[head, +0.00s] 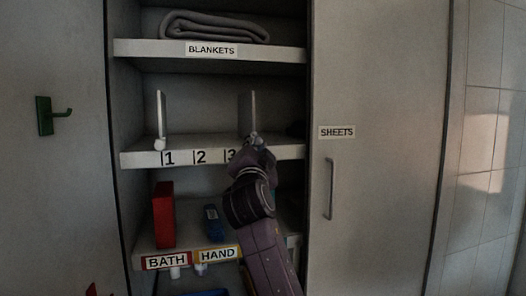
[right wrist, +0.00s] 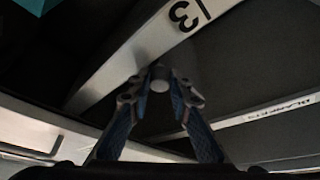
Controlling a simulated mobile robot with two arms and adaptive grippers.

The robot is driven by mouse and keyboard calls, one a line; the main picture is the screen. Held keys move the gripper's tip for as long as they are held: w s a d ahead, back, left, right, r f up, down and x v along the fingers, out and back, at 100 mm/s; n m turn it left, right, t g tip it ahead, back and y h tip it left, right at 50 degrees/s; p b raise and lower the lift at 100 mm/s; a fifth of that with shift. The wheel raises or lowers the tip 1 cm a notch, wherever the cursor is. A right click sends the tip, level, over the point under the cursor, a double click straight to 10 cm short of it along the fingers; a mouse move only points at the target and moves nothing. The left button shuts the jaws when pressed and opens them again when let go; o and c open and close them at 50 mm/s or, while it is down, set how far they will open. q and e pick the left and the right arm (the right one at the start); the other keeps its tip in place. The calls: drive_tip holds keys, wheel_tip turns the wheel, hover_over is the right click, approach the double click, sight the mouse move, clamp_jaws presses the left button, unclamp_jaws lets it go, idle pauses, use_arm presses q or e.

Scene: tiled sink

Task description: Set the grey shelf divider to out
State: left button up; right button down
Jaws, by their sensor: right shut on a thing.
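A grey shelf divider (head: 247,111) stands upright on the middle shelf, near the number 3. My right gripper (head: 253,139) is at its lower front end and hides that part. In the right wrist view the two fingers (right wrist: 160,92) are closed around a round, light knob (right wrist: 158,74) in front of the shelf edge. A second, paler divider (head: 160,115) stands to the left near the number 1, with a white knob at its lower front. My left gripper is not in view.
The middle shelf (head: 138,159) carries marks 1, 2 and 3. A folded blanket (head: 213,27) lies on the shelf above. A red box (head: 163,215) and a blue item (head: 213,222) stand below.

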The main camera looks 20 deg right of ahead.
drive_tip(key=shift+a, duration=0.15)
drive_tip(key=c, duration=1.8)
unclamp_jaws()
drive_tip(key=shift+a, duration=0.1)
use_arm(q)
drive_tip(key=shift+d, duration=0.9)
use_arm(e)
drive_tip(key=shift+o, duration=0.2)
drive_tip(key=v, duration=0.7)
drive_tip(key=shift+s+a, duration=0.15)
drive_tip(key=shift+a, duration=0.05)
drive_tip(key=shift+f, duration=0.1)
